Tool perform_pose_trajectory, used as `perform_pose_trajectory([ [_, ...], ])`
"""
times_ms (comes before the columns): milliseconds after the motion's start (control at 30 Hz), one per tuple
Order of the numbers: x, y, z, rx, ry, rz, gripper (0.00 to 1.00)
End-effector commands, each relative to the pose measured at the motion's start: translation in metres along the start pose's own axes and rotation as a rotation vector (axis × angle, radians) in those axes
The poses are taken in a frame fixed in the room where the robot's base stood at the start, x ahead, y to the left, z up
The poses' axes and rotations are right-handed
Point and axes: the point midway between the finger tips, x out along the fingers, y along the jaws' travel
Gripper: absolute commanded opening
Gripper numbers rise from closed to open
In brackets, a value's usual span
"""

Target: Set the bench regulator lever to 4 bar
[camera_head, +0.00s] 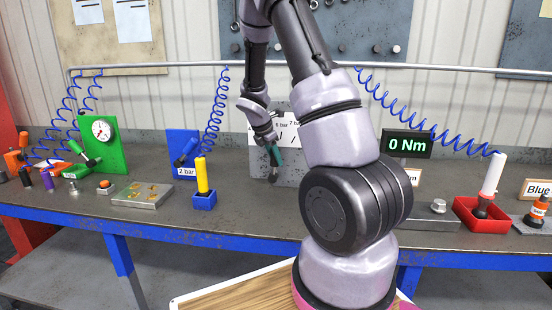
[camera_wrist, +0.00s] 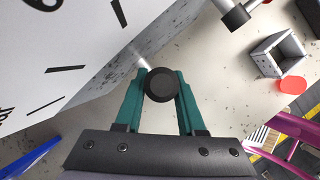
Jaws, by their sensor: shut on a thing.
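The bench regulator is a grey box (camera_head: 290,172) with a white scale plate (camera_head: 288,130); marks reading 6 bar and 7 bar show, and my arm covers part of the plate. In the wrist view, the scale (camera_wrist: 60,50) with black ticks fills the upper left. My gripper (camera_head: 275,156) is in front of the regulator. Its teal fingers are shut on the dark round knob of the lever (camera_wrist: 160,86), one finger on each side. Which mark the lever points to cannot be told, as the pointer and lower marks are hidden.
To the left stand a blue panel (camera_head: 180,145) with a 2 bar sign, a yellow cylinder (camera_head: 202,174) in a blue holder, and a green gauge panel (camera_head: 98,150). To the right are a 0 Nm display (camera_head: 405,144) and a red tray (camera_head: 478,214).

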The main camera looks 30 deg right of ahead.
Motion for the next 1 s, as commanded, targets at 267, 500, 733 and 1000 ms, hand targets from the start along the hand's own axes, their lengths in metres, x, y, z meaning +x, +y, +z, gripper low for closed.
perform_pose_trajectory([
  [267,-0.004,0.012,-0.012,-0.064,-0.125,-0.105,0.00],
  [500,-0.005,0.023,-0.024,-0.125,-0.255,-0.219,0.00],
  [733,-0.004,0.030,-0.032,-0.171,-0.353,-0.306,0.00],
  [1000,-0.003,0.034,-0.037,-0.199,-0.411,-0.358,0.00],
])
